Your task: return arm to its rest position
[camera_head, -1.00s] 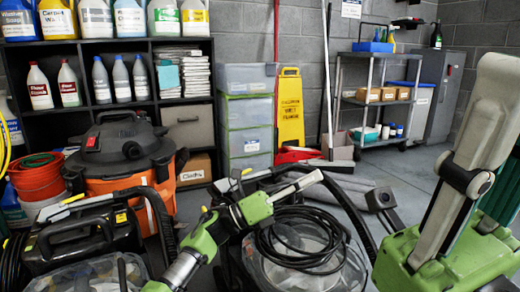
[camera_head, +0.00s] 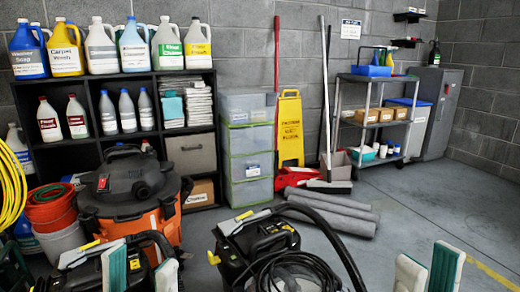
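My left gripper (camera_head: 141,268) shows at the bottom left. Its two pale fingers with green pads stand upright and apart, with nothing between them. They overlap the front of the orange and black shop vacuum (camera_head: 140,194) region in the picture. My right gripper (camera_head: 429,270) shows at the bottom right. Its two fingers also point up with a narrow empty gap between them, seen against the grey floor. Only the finger ends show; the arms and the gripper bodies are below the picture edge.
A black machine with a hose (camera_head: 257,241) stands between the grippers. Grey rolls (camera_head: 335,212) lie on the floor behind it. A black shelf (camera_head: 90,152) with jugs and bottles, clear drawers (camera_head: 247,142), and a metal cart (camera_head: 375,103) line the wall. Open floor (camera_head: 430,208) lies right.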

